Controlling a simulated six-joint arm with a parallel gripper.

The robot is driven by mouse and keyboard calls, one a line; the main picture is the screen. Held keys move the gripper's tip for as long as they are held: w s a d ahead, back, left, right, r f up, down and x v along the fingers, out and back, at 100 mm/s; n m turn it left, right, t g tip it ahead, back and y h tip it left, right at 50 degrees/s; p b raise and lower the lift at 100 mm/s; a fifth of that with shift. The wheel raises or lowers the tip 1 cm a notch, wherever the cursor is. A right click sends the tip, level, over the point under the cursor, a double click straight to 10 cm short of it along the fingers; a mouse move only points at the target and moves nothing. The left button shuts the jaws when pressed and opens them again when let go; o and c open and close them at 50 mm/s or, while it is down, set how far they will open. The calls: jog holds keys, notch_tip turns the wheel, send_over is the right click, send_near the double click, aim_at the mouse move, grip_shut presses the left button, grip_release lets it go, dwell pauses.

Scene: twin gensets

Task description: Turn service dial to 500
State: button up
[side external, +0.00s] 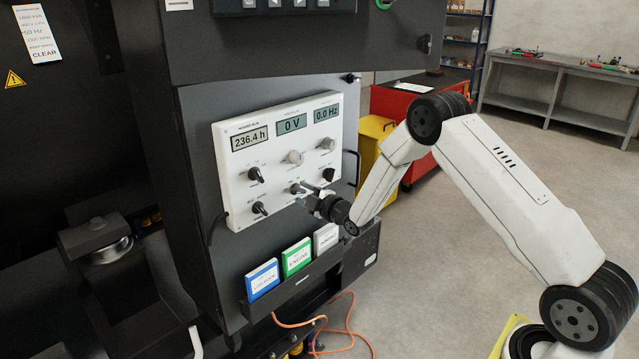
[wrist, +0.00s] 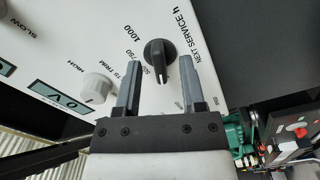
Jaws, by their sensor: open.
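The service dial (wrist: 158,58) is a black knob with a bar handle on the white control panel, under the words "NEXT SERVICE h". The marks 1000 and 750 show beside it in the wrist view; another mark is partly hidden by a finger. I cannot tell which mark it points to. In the side view the dial (side external: 295,187) is the middle knob of the lower area, partly hidden by my gripper (side external: 311,193). In the wrist view my gripper (wrist: 162,61) is open, with one grey finger on each side of the dial. Contact cannot be told.
The white panel (side external: 238,195) also carries displays, black knobs and pale knobs (side external: 294,157) close around the dial. A rack of coloured binders (side external: 297,257) sits below. An orange cable (side external: 345,330) lies on the floor. Free floor lies to the right.

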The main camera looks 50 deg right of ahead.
jog(key=shift+w, duration=0.4)
grip_shut()
jog(key=shift+m, duration=0.3)
jog(key=m, duration=0.3)
jog(key=shift+m, duration=0.4)
jog(key=m, duration=0.4)
jog(key=shift+a, duration=0.1)
jog(key=shift+r, duration=0.1)
